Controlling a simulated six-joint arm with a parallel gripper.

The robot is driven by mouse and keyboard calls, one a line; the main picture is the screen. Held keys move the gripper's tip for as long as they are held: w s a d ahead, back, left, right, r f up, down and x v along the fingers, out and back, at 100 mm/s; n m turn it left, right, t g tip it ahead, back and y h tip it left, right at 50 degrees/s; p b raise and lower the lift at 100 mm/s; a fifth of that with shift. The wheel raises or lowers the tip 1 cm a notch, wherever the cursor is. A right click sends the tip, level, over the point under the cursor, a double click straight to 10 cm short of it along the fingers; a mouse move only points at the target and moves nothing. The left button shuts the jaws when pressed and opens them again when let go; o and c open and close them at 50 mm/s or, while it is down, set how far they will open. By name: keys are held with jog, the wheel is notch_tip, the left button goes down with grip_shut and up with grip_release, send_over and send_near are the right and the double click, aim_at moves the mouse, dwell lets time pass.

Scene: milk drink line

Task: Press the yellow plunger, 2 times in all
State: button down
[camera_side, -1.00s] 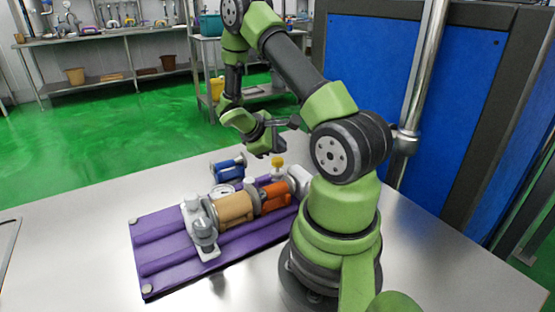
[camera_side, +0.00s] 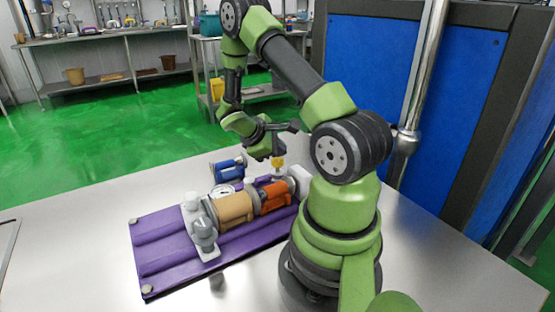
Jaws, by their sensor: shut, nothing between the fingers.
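The yellow plunger (camera_side: 277,162) is a small yellow cap on a pale stem. It stands upright at the far end of the assembly, beside the orange cylinder (camera_side: 273,196). My gripper (camera_side: 267,156) is shut and empty, pointing down just beside and above the yellow cap in the picture. I cannot tell whether it touches the cap. The assembly, with a tan cylinder (camera_side: 234,208) and grey fittings (camera_side: 204,234), lies on a purple ribbed base (camera_side: 165,265).
A blue cylinder part (camera_side: 228,168) lies behind the assembly, close to a round white gauge (camera_side: 222,190). The steel table (camera_side: 80,250) is clear at the left. A blue panel (camera_side: 370,70) and a steel pole (camera_side: 420,70) stand behind my arm.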

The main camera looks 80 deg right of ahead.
aim_at(278, 161)
jog(key=shift+f, duration=1)
dwell(1.0)
jog(key=shift+r, duration=1.45)
jog(key=shift+r, duration=2.55)
